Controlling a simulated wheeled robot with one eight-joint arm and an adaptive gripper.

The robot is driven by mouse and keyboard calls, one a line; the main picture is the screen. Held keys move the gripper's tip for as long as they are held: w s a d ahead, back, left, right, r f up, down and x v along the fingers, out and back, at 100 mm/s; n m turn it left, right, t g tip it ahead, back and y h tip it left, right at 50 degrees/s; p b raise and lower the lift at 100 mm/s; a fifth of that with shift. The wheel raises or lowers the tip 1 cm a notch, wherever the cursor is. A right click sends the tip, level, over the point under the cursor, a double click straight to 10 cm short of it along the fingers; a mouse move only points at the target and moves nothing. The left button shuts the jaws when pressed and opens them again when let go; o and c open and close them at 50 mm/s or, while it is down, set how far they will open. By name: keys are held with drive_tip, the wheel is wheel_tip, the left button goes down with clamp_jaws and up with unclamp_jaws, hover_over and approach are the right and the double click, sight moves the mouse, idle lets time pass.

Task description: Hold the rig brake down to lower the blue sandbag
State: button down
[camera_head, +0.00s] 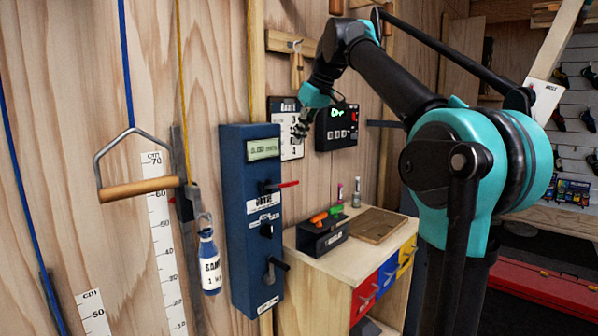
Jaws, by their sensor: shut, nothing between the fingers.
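A blue sandbag (209,262) with a white label hangs from a clip below a yellow rope, beside a white cm scale on the wooden wall. The rig is a tall blue box (238,215) to its right, with a small display reading about 0.00. On its front are a red-tipped lever (287,184), a black knob (266,230) and a black lower lever (279,263). The labels are too small to tell which one is the brake. My gripper (301,131) is shut and empty, above and right of the box, apart from the levers.
A wooden cabinet (320,268) with coloured drawers stands right of the box, holding a black tray with an orange-handled item (320,217) and small bottles. A wooden-handled bar (139,188) hangs from a blue rope at left. A black panel (336,127) is behind my gripper.

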drive_tip(key=shift+w+r, duration=0.15)
drive_tip(key=shift+r, duration=0.4)
hover_over(279, 186)
drive_tip(key=d, duration=0.3)
drive_tip(key=f, duration=0.9)
drive_tip(key=shift+w+f, duration=0.2)
drive_tip(key=shift+w, duration=0.15)
drive_tip(key=shift+s+d+f, duration=0.15)
drive_tip(key=shift+f, duration=0.4)
drive_tip(key=shift+s+d+f, duration=0.15)
drive_tip(key=shift+f, duration=0.35)
drive_tip(key=shift+s+d+f, duration=0.1)
drive_tip(key=shift+s+f, duration=0.05)
drive_tip(key=shift+f, duration=0.5)
